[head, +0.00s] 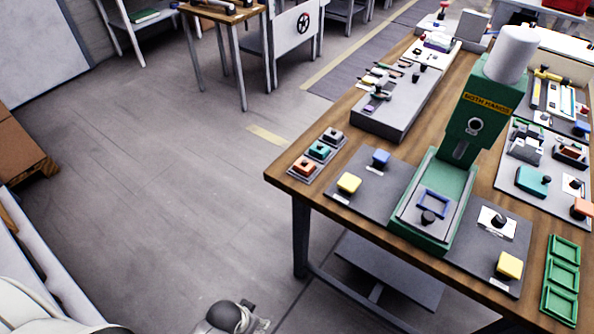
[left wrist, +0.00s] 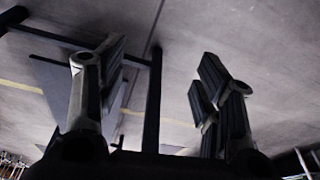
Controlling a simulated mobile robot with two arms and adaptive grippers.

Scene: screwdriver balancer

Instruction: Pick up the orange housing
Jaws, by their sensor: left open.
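An orange housing (head: 304,167) sits at the near end of a small rack on the left corner of the wooden workbench (head: 285,183). A teal housing (head: 319,150) and a grey housing (head: 333,136) sit behind it in the same row. My left gripper (left wrist: 160,58) is open, its two fingers apart with nothing between them. The left wrist view shows grey floor and dark frame bars beyond the fingers; no housing is in that view. I cannot make out the left fingers in the head view. My right gripper is not in view.
A green press (head: 470,130) stands on the bench right of the rack, with yellow (head: 349,183) and blue (head: 380,158) buttons beside it. A grey block (head: 385,130) with small parts lies behind. Green trays (head: 562,278) are at the right.

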